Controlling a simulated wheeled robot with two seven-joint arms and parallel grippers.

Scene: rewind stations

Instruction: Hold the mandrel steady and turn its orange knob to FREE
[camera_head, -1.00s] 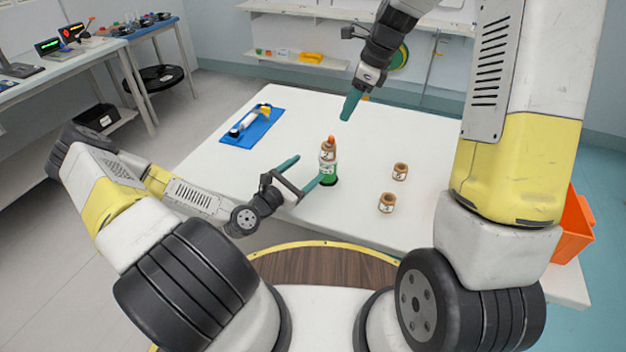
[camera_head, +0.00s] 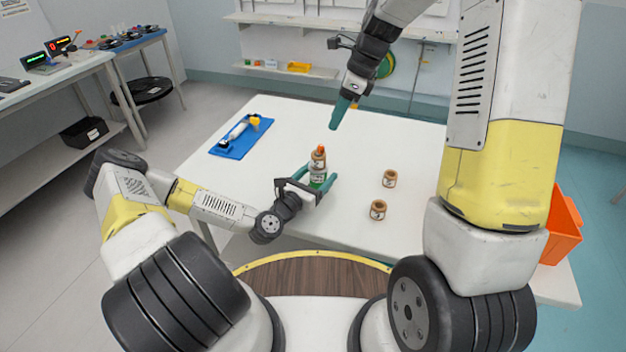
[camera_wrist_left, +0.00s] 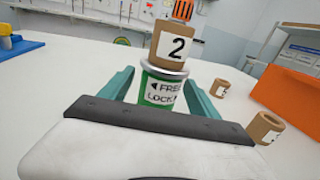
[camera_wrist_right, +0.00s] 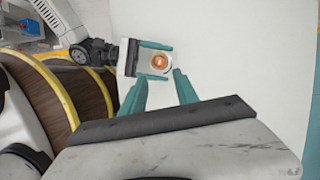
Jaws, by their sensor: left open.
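The mandrel stands upright on the white table, with a green base (camera_wrist_left: 160,90) whose label shows FREE and LOCK. A brown core marked 2 (camera_wrist_left: 175,48) sits on it, and the orange knob (camera_wrist_left: 183,10) pokes out on top. The knob also shows in the head view (camera_head: 320,149) and from above in the right wrist view (camera_wrist_right: 161,60). My left gripper (camera_head: 318,177) is open, its teal fingers on either side of the green base; contact cannot be told. My right gripper (camera_wrist_right: 158,74) is open and empty, above and beside the mandrel, pointing down.
Two loose brown cores (camera_head: 389,178) (camera_head: 378,209) stand right of the mandrel. A blue tray (camera_head: 230,148) with a white and yellow tool lies at the back left. An orange bin (camera_head: 563,230) is at the right edge. The table between is clear.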

